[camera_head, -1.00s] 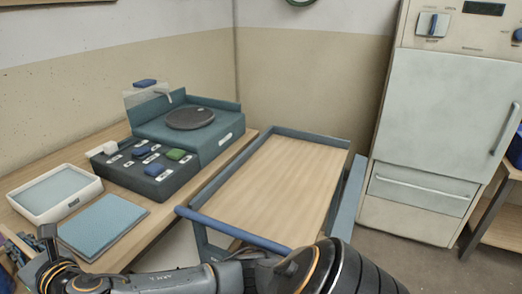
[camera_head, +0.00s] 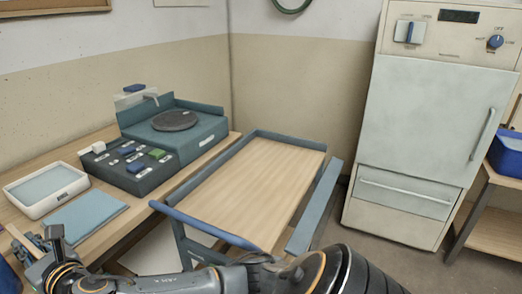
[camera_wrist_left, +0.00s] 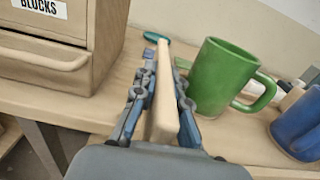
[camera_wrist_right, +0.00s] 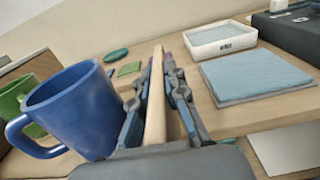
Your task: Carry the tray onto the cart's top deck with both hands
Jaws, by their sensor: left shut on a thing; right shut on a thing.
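The tray is mostly out of the head view. One pale wooden tray wall (camera_wrist_left: 163,105) stands between the fingers of my left gripper (camera_wrist_left: 159,75), shut on it. The opposite wall (camera_wrist_right: 155,110) is held by my right gripper (camera_wrist_right: 161,75), also shut. A green mug (camera_wrist_left: 217,77) and a blue mug (camera_wrist_right: 75,110) are between the two grippers, apparently on the tray. In the head view my right gripper (camera_head: 36,242) is at the lower left, by the counter. The cart's wooden top deck (camera_head: 250,190) is right of it, bare, with blue-grey rims.
On the counter are a white basin (camera_head: 46,190), a blue pad (camera_head: 85,213), a dark button panel (camera_head: 128,165) and a teal wheel unit (camera_head: 175,130). A blue bar (camera_head: 205,225) edges the cart's near side. A kiln-like cabinet (camera_head: 425,120) stands right of the cart.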

